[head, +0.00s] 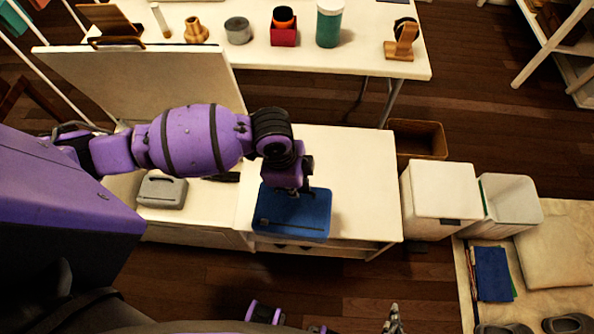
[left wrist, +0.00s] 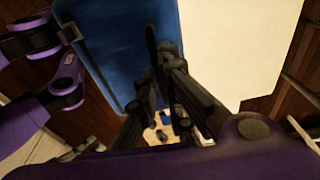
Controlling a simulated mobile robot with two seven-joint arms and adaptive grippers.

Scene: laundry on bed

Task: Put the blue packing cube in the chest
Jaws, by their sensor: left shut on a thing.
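The blue packing cube (head: 300,228) is a flat blue box shape with a dark zip line. It is at the front edge of the white cabinet top; I cannot tell whether it rests there or hangs just above. My left gripper (head: 293,194) is shut on its upper side. In the left wrist view the blue packing cube (left wrist: 115,40) fills the upper left beside my left gripper's dark fingers (left wrist: 158,65). A large white panel (head: 140,75), like a raised chest lid, stands behind my left arm. My right gripper (head: 393,319) shows partly at the bottom edge, its opening unclear.
A grey packing cube (head: 162,190) lies left on the white surface. The white cabinet top (head: 360,175) is bare on the right. A lidded white box (head: 440,190), an open white bin (head: 512,205) and a brown box (head: 418,138) stand further right. A table (head: 350,65) with small items is behind.

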